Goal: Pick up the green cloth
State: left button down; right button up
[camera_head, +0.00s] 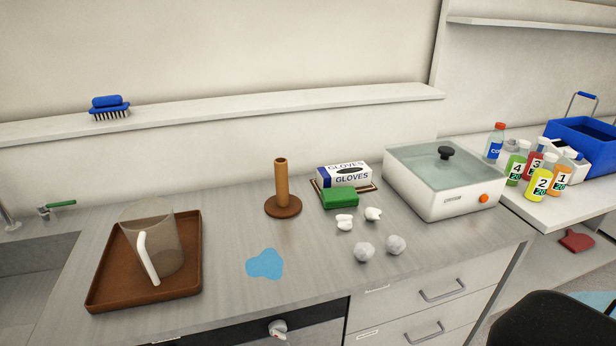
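The green cloth (339,197) looks like a small, thick folded block. It lies on the grey counter, right in front of the white and blue gloves box (344,176), at the front of a thin brown-edged tray or mat (374,186). The cloth's top and front faces show clearly and nothing covers them. Neither my left nor my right gripper is in view.
A brown upright holder (282,190) stands left of the cloth, and a white lidded bath (444,180) stands right. Crumpled white pieces (364,252) lie in front. A blue puddle (265,264) and a brown tray with a pitcher (102,282) are farther left.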

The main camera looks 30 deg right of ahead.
aim_at(346, 196)
jog(key=z, duration=1.1)
